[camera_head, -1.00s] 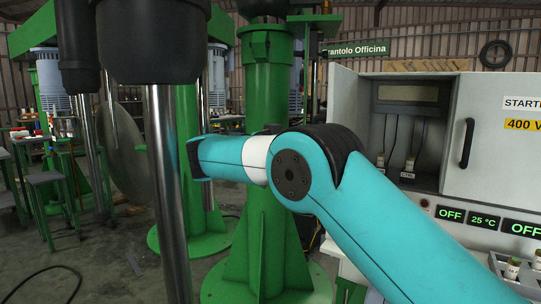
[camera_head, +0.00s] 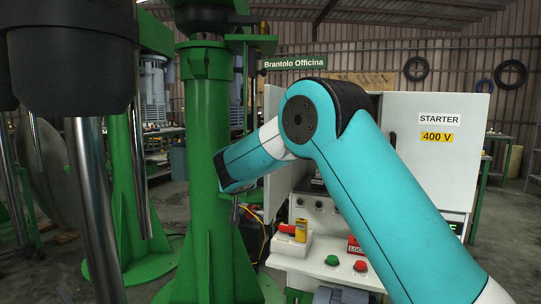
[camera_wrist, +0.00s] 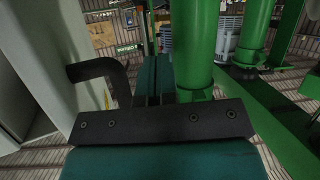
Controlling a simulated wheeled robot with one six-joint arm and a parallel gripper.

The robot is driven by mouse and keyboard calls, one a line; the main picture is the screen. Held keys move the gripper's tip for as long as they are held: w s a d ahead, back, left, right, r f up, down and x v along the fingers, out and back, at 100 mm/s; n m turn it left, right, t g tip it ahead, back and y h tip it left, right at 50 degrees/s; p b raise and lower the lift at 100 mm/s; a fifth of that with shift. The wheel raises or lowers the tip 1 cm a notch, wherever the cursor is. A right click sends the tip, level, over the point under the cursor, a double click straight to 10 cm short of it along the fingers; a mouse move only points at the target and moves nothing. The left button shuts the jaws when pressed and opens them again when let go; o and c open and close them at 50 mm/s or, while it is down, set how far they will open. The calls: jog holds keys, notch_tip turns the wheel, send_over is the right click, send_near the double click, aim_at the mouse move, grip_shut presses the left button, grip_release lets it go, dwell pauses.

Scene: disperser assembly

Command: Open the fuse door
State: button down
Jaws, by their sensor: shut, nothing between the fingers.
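The cabinet's white STARTER 400 V panel (camera_head: 437,150) shows right of my arm in the head view. A pale upright panel (camera_head: 275,135) stands at the cabinet's left side; my arm hides much of the opening beside it. In the wrist view a black bent handle (camera_wrist: 110,72) sticks out from a pale panel (camera_wrist: 52,62) on the left. I cannot tell for sure that this is the fuse door. My gripper (camera_wrist: 151,68) is shut and empty, its teal fingers together just right of the handle.
A green column (camera_head: 208,140) stands close behind and left of my gripper. A steel shaft (camera_head: 93,200) hangs at the front left. A red and yellow switch (camera_head: 300,230) and a green button (camera_head: 332,260) sit on the cabinet's lower front.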

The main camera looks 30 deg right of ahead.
jog(key=s+f+m+y+p, duration=0.25)
jog(key=s+y+p, duration=0.25)
jog(key=s+y, duration=0.55)
jog(key=s+d+r+m+t+h+p, duration=0.5)
jog(key=s+d+r+m+h, duration=0.1)
jog(key=s+d+r+m, duration=0.5)
jog(key=w+a+m+p, duration=0.1)
jog(key=w+a+p, duration=0.2)
jog(key=w+p, duration=0.7)
jog(key=w, duration=0.2)
jog(key=shift+w+a, duration=0.2)
jog(key=shift+w, duration=0.15)
jog(key=shift+m, duration=0.25)
